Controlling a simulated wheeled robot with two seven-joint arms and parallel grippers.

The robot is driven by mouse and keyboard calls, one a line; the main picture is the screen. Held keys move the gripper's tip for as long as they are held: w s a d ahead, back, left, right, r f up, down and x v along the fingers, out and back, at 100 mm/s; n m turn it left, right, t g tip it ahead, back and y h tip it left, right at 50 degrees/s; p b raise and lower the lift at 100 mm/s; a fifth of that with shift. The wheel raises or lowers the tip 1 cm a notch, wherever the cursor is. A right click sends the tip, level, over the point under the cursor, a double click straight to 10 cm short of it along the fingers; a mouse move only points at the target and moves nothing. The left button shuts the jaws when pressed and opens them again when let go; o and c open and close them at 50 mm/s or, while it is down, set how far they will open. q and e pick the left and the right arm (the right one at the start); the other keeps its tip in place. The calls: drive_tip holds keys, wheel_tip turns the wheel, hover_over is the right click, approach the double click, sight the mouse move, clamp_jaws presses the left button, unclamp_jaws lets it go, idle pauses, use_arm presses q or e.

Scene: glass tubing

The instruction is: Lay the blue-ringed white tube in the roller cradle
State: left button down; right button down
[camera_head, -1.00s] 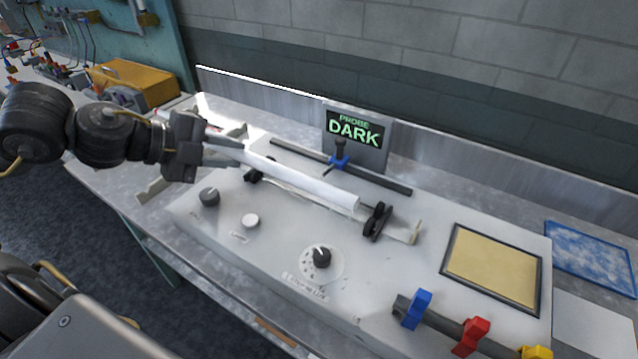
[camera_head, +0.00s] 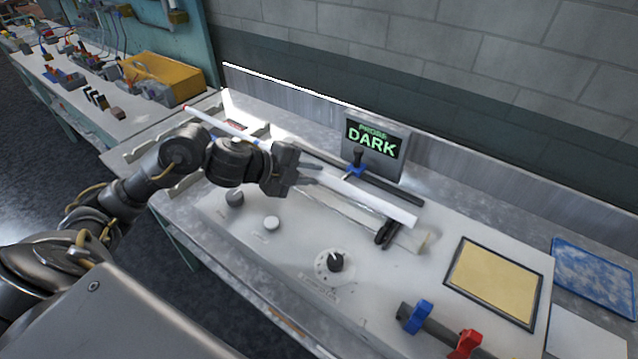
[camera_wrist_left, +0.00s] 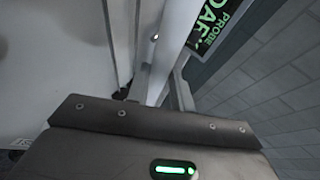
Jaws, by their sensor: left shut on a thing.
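My left gripper (camera_head: 314,177) is shut on the white tube (camera_head: 375,198), which slants from upper left to lower right across the bench panel. The tube's thin far-left part (camera_head: 232,130) shows behind my arm, with a bluish tint and a reddish tip; the blue ring is not clear. The roller cradle shows as a black roller pair (camera_head: 387,234) and a pale rail (camera_head: 350,211). The tube's right end lies just behind and above this roller pair; contact cannot be told. My arm hides the cradle's left end. In the left wrist view, the tube (camera_wrist_left: 176,42) runs between my fingers (camera_wrist_left: 160,88).
A dark rail with a blue clamp (camera_head: 355,170) runs close behind the tube, before a display (camera_head: 374,142) reading DARK. Knobs (camera_head: 335,262) stand in front. A tan pad (camera_head: 493,282) and blue and red clips (camera_head: 419,316) are to the right.

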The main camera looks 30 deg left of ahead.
sight(318, 179)
use_arm(q)
drive_tip(key=shift+w+d+f, duration=0.35)
drive_tip(key=shift+w+f, duration=0.05)
drive_tip(key=shift+f, duration=0.25)
drive_tip(key=shift+w+d+f, duration=0.3)
drive_tip(key=shift+w+f, duration=0.1)
drive_tip(key=shift+f, duration=0.25)
wheel_tip(318, 179, down, 3)
drive_tip(key=shift+w+f, duration=0.1)
drive_tip(key=shift+f, duration=0.05)
drive_tip(key=c, duration=1.2)
unclamp_jaws()
drive_tip(key=shift+c, duration=0.2)
